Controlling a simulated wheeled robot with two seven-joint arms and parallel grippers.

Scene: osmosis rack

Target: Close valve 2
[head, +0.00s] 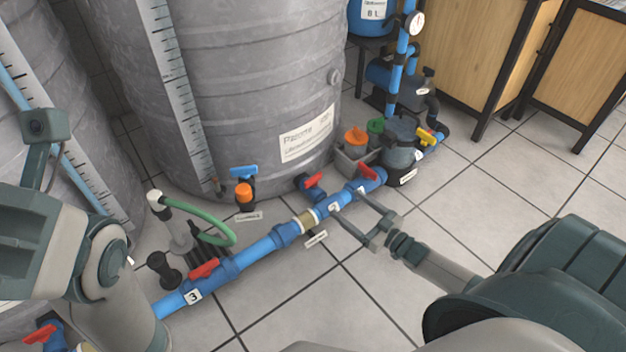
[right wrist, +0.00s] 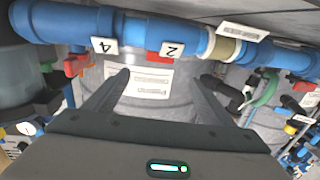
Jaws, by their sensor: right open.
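Valve 2 is on the blue pipe by the white label "2" (head: 335,207), which also shows in the right wrist view (right wrist: 172,49). Its red handle (head: 314,180) appears on the tank side of the pipe; in the right wrist view a red handle (right wrist: 158,57) shows just below the pipe, partly hidden. In the right wrist view the open fingertips (right wrist: 165,76) lie on either side of the red handle, with nothing visibly held. My left arm is at the left edge; its jaws do not show.
Valve 3's red handle (head: 204,268) lies further down the pipe. A large grey tank (head: 250,80) stands behind. Tiled floor to the right is clear.

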